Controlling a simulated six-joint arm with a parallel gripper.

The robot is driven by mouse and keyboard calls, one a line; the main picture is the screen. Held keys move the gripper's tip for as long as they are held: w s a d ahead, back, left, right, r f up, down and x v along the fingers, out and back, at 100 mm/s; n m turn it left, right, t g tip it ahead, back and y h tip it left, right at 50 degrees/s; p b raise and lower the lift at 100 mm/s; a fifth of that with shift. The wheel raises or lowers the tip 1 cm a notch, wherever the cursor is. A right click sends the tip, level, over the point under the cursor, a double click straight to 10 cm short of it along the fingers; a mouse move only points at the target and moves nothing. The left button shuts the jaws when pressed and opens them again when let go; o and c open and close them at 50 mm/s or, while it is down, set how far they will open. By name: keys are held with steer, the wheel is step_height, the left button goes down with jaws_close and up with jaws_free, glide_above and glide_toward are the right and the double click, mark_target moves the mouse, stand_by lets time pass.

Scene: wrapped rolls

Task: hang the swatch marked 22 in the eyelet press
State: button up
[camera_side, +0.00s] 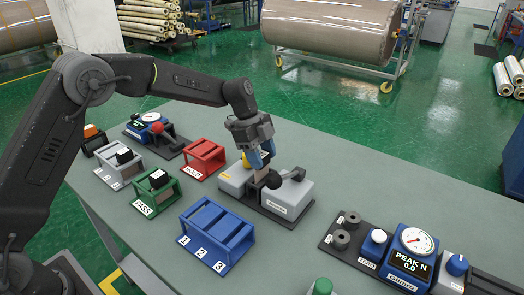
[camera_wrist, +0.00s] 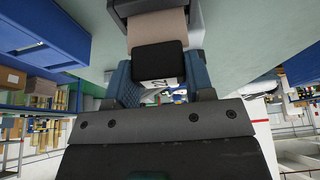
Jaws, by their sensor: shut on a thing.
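My gripper (camera_side: 262,157) is shut on the black head (camera_wrist: 160,62) of the swatch. A white label on that head shows at its edge in the wrist view and seems to read 22, partly cut by the fingers. The swatch's tan strip (camera_wrist: 158,28) runs down from the head. In the side view the strip (camera_side: 260,174) is over the middle of a grey two-block device (camera_side: 290,194) on a dark base. Whether it touches the device I cannot tell. The device's labels are too small to read, so I cannot confirm it is the eyelet press.
A blue rack (camera_side: 216,237) marked 1, 2, 3 stands in front. A red rack (camera_side: 204,158), a green PASS rack (camera_side: 157,192) and a grey rack (camera_side: 119,169) stand left. A gauge unit (camera_side: 410,253) reading PEAK N 0.0 is at right. A red-knobbed device (camera_side: 153,131) is behind left.

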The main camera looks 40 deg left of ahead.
steer(key=shift+f, duration=1.9)
steer(key=o, duration=1)
steer(key=v, duration=1.4)
